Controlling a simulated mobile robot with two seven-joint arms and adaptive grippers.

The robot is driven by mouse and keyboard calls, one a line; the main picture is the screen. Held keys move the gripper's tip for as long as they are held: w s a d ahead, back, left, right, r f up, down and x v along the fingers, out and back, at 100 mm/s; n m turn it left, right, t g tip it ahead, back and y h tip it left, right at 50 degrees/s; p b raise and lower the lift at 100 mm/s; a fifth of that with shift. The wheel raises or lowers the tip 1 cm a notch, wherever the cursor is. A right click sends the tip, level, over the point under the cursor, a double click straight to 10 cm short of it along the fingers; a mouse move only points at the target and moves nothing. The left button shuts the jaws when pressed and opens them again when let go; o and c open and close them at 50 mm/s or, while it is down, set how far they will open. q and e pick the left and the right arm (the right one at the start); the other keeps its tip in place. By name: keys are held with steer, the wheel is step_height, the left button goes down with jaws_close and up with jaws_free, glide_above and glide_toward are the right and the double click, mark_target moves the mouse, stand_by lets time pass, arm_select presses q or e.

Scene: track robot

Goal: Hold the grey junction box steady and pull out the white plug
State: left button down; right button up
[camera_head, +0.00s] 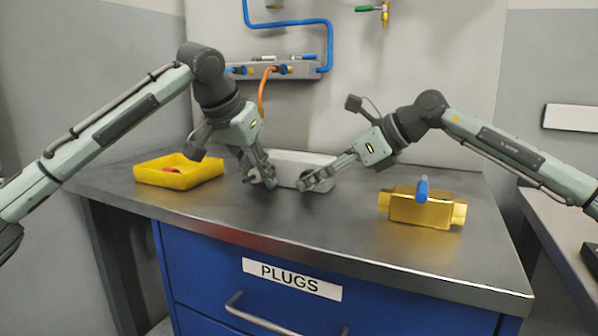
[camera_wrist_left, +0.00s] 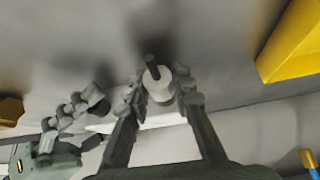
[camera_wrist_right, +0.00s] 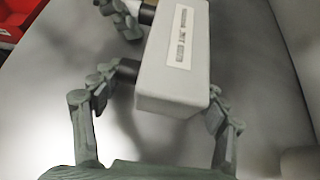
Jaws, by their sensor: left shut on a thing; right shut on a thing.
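The grey junction box (camera_head: 296,160) lies on the metal worktop, behind and between my two grippers. In the right wrist view the box (camera_wrist_right: 182,80) carries a pale label and sits between the fingers of my right gripper (camera_head: 318,183), which is shut on it. My left gripper (camera_head: 262,181) is at the box's left end. In the left wrist view its fingers are shut on the white plug (camera_wrist_left: 159,87), with a dark rod-like part showing at its centre. My fingers hide the plug in the head view. I cannot tell whether the plug still sits in the box.
A yellow tray (camera_head: 150,176) with something red inside stands at the left. A brass block (camera_head: 421,208) with a blue handle stands at the right. A wall manifold (camera_head: 290,70) with blue pipe and orange hose is behind. The front of the worktop is clear.

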mark_target(245, 181)
arm_select(q)
steer(key=shift+s+a, duration=0.1)
steer(key=shift+s, duration=0.25)
arm_select(e)
steer(key=shift+w, duration=0.1)
arm_select(q)
steer(key=shift+s+a, duration=0.4)
steer(key=shift+s, duration=0.4)
steer(key=shift+s+a, duration=0.35)
steer(key=shift+s, duration=0.45)
steer(key=shift+r, duration=4)
arm_select(e)
steer(key=o, duration=1.4)
steer(key=shift+c, duration=0.2)
